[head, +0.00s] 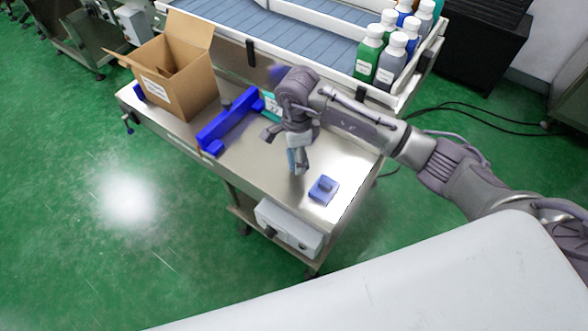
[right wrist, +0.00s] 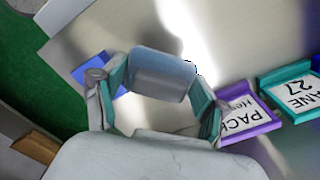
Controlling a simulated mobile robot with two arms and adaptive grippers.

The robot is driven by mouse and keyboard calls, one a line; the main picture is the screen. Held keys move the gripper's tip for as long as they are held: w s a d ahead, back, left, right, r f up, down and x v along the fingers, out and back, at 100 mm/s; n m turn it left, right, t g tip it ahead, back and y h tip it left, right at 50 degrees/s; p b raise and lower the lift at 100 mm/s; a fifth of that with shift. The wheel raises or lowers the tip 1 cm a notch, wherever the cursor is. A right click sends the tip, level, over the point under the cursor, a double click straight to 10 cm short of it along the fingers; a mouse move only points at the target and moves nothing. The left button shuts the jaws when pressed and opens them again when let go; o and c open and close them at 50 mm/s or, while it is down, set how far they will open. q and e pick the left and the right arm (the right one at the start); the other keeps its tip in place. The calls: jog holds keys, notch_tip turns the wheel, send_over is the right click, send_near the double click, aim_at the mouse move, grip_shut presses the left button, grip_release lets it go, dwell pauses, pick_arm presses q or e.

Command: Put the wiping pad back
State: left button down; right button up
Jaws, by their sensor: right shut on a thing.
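My right gripper (head: 297,160) is above the right part of the steel table, shut on a grey-blue rounded block that looks like the wiping pad (right wrist: 162,74). In the right wrist view the pad lies across between the two fingers of the gripper (right wrist: 160,85). In the head view only a small blue part of it shows beside the fingers. A small blue holder (head: 323,190) with a raised part sits on the table near its right front corner, a little right of the gripper. It is partly hidden behind a finger in the right wrist view (right wrist: 88,66). My left gripper is out of view.
The steel table (head: 250,165) holds an open cardboard box (head: 180,85) and a long blue bracket (head: 230,125). A teal sign (head: 271,104) and a purple sign (right wrist: 248,116) stand behind the gripper. Several bottles (head: 385,55) stand at the back. The surface around the blue holder is clear.

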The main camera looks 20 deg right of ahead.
jog(key=shift+w+a+f, duration=0.25)
jog(key=shift+a, duration=0.05)
jog(key=shift+f, duration=0.2)
notch_tip(320, 180, down, 4)
jog(key=b, duration=0.2)
jog(key=shift+r+b, duration=0.25)
jog(key=shift+b, duration=0.15)
jog(key=shift+f, duration=0.2)
jog(key=o, duration=1.1)
jog(key=shift+r, duration=0.1)
